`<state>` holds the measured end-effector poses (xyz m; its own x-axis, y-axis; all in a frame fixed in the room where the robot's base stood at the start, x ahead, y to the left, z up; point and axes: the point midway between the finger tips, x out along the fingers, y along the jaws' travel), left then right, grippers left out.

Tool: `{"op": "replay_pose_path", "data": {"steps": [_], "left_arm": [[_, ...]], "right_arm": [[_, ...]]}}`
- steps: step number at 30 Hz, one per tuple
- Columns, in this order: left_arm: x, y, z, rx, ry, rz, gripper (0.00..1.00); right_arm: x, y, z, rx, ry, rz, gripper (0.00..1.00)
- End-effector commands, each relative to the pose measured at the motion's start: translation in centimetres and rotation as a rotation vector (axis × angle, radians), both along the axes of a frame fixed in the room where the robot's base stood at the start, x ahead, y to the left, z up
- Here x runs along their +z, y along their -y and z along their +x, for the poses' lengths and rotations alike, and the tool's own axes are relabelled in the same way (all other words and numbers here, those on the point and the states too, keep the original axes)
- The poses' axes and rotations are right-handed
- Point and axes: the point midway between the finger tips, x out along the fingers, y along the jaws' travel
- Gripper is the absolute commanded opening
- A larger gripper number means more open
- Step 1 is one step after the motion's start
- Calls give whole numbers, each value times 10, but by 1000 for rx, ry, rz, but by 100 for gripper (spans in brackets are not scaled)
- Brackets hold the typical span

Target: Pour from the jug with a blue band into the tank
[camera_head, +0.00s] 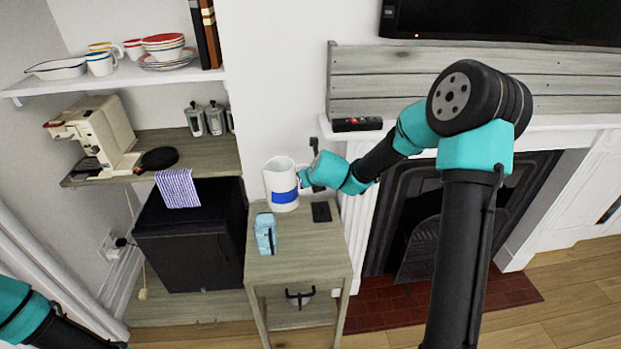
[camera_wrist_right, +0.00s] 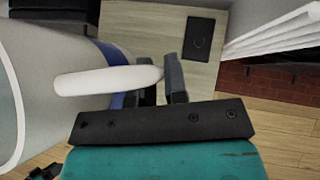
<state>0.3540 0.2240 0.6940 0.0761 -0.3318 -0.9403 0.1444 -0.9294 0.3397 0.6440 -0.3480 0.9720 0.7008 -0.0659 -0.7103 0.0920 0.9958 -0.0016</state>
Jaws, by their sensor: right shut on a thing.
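The white jug with a blue band (camera_head: 282,180) is at the back of the small wooden table, looking about upright. I cannot tell whether it touches the tabletop. My right gripper (camera_head: 304,180) is at its right side, shut on its handle. In the right wrist view the jug (camera_wrist_right: 50,60) fills the left side, and its white handle (camera_wrist_right: 105,82) reaches to the fingers (camera_wrist_right: 160,85). A small light-blue container with a dark face (camera_head: 265,233) stands on the table in front of the jug; I cannot tell if it is the tank. My left gripper is out of frame.
The table (camera_head: 305,248) also bears a flat black pad (camera_head: 321,211). A black cabinet (camera_head: 190,235) with a striped cloth (camera_head: 178,188) stands left. A cream coffee machine (camera_head: 98,130) and canisters (camera_head: 205,118) sit on the shelf behind. A fireplace (camera_head: 410,235) is right.

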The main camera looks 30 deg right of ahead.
Motion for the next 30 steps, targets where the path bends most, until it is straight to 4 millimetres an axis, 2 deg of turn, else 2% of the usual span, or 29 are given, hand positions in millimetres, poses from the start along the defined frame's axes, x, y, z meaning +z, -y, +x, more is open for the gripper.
{"op": "replay_pose_path", "data": {"steps": [7,21,30], "left_arm": [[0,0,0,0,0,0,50],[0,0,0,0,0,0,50],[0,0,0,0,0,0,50]], "right_arm": [[6,0,0,-2,3,-1,0],[38,0,0,-1,3,-1,0],[41,0,0,-1,2,-1,0]]}}
